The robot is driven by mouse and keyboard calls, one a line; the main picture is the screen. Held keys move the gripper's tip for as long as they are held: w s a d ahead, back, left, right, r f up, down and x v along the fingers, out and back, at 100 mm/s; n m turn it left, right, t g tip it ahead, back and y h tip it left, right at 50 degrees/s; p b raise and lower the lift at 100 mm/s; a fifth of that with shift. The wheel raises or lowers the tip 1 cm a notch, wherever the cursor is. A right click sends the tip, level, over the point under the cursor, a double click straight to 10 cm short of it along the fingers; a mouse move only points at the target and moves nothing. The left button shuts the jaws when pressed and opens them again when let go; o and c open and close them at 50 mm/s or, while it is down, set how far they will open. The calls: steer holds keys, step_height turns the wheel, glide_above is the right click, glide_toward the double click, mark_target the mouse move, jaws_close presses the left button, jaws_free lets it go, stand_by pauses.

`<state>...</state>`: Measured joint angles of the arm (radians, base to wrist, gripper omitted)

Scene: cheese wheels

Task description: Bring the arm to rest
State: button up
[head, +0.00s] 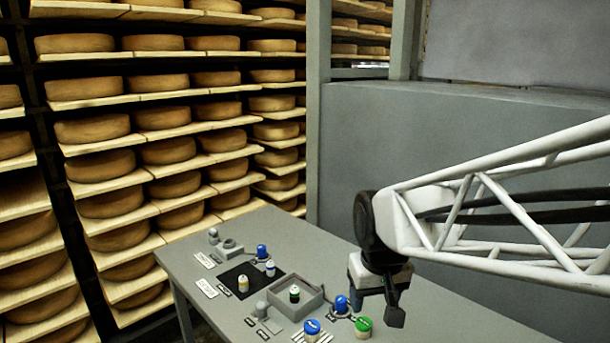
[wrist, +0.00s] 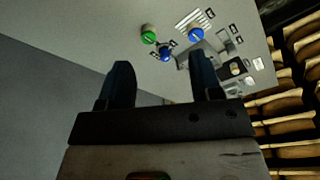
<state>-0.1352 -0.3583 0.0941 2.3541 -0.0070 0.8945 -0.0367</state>
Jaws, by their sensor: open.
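My gripper (head: 379,305) hangs at the end of my white lattice arm, above the right part of the grey table. In the wrist view its two dark fingers (wrist: 162,78) stand wide apart with nothing between them. In the head view its fingers are close in the picture to a blue-topped piece (head: 341,304) and a green-topped piece (head: 363,327). The wrist view shows these pieces beyond the fingertips, apart from them. How high my gripper is above the table is hard to tell.
The table (head: 420,322) bears a grey tray (head: 316,301) with a small bottle (head: 294,293) in it. A black mat (head: 229,278) holds another bottle (head: 242,284). Another blue-topped piece (head: 312,327) stands in front. Cheese shelves (head: 110,88) rise at left; a grey wall (head: 400,140) stands behind.

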steer(key=s+d+m, duration=0.2)
steer(key=s+d, duration=0.4)
steer(key=s, duration=0.7)
steer(key=shift+s+t, duration=0.25)
steer(key=shift+t, duration=0.15)
steer(key=shift+o, duration=0.2)
steer(key=shift+w+d+r, duration=0.1)
steer(key=shift+r, duration=0.05)
stand_by(2.1)
